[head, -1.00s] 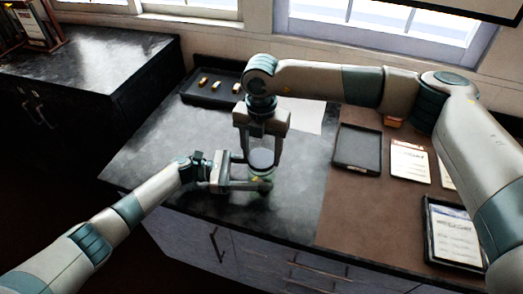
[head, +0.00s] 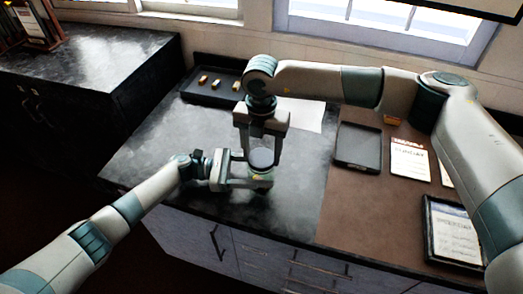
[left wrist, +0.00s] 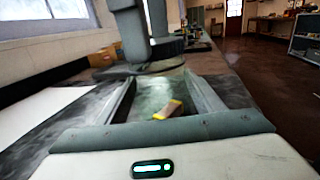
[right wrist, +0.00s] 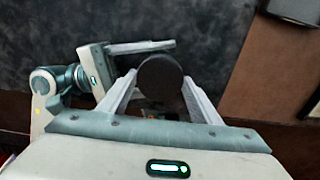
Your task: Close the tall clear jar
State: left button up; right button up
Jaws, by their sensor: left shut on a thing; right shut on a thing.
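The tall clear jar (head: 262,171) stands upright near the counter's front, mostly hidden by both grippers. In the left wrist view the see-through jar (left wrist: 152,92) is between the fingers, with a yellow-and-pale piece (left wrist: 168,110) showing at it. My left gripper (head: 264,178) is shut on the jar from the left. My right gripper (head: 262,160) points down from above and is shut on the round dark lid (head: 262,157). The lid also shows between the fingers in the right wrist view (right wrist: 160,80). The lid is over the jar's mouth; I cannot tell whether it is fully seated.
A black tray (head: 211,97) with small pieces stands at the back. A white sheet (head: 304,115) lies behind the grippers. An empty dark tray (head: 358,147), cards (head: 409,160) and a framed sheet (head: 453,236) lie on the brown mat at right.

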jog(key=shift+f, duration=0.25)
pick_arm(q)
grip_shut()
pick_arm(e)
jog(key=m, duration=1.1)
jog(key=shift+m, duration=0.4)
pick_arm(q)
jog(key=shift+f, duration=0.1)
pick_arm(e)
jog(key=m, duration=0.3)
jog(key=shift+s+a, duration=0.1)
jog(key=shift+a, duration=0.25)
jog(key=shift+d+m, duration=0.2)
jog(key=shift+m, duration=0.8)
jog(key=o, duration=1.1)
jog(key=shift+d, duration=0.1)
